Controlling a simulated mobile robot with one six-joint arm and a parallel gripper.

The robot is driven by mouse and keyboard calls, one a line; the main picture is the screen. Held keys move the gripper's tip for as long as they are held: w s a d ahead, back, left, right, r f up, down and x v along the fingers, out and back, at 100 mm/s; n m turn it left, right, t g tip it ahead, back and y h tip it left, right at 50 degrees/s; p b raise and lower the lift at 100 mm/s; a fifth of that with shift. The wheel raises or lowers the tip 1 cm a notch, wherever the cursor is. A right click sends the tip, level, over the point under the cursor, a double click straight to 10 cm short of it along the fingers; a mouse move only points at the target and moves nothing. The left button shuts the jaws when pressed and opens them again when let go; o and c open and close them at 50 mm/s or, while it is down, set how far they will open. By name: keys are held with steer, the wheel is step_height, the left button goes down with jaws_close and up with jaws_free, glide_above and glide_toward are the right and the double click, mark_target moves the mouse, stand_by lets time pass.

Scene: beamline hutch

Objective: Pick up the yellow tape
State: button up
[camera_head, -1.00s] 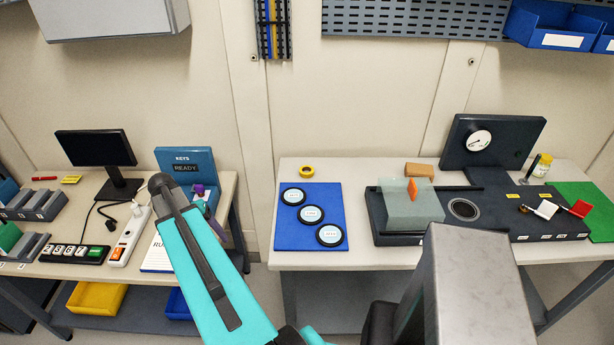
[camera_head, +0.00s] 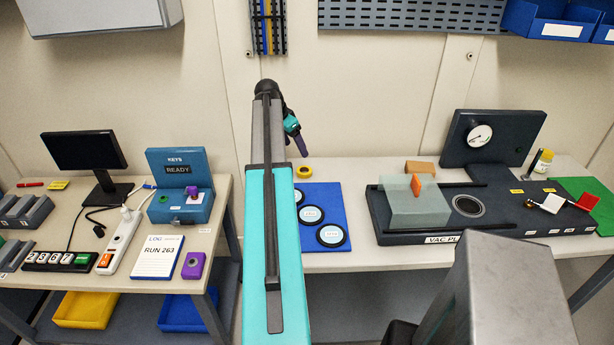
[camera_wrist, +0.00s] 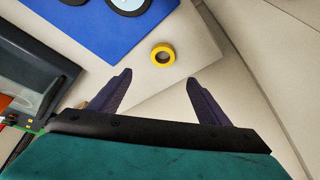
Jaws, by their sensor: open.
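The yellow tape (camera_head: 303,171) is a small ring lying flat on the right table, just behind the blue mat. In the wrist view the yellow tape (camera_wrist: 163,55) lies on the pale tabletop, beyond my fingertips and roughly midway between them. My gripper (camera_wrist: 157,80) is open and empty, with its two dark fingers spread apart. In the head view my gripper (camera_head: 301,145) hangs above the back left of the right table, over the tape and apart from it.
The blue mat (camera_head: 338,192) with several dark round discs lies beside the tape. A dark vacuum fixture (camera_head: 400,238) stands further right. A wooden block (camera_head: 419,167) lies behind it. The left table (camera_head: 110,272) holds a monitor and a blue key box (camera_head: 180,165). The wall is close behind.

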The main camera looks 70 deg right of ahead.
steer(key=shift+w+a+f, duration=0.15)
steer(key=shift+w+f, duration=0.05)
steer(key=shift+w, duration=0.05)
steer(key=p, duration=0.3)
glide_toward(303, 167)
steer(key=shift+s+a+f, duration=0.2)
steer(key=shift+s+f, duration=0.25)
steer(key=shift+f, duration=0.2)
steer(key=shift+s+a+f, duration=0.2)
steer(key=shift+s+f, duration=0.3)
steer(key=shift+f, duration=0.15)
steer(key=shift+f, duration=0.15)
steer(key=shift+p+x, duration=1.1)
steer(key=shift+x, duration=0.15)
steer(key=shift+p+x, duration=0.4)
steer(key=shift+x, duration=0.85)
steer(key=c, duration=1.1)
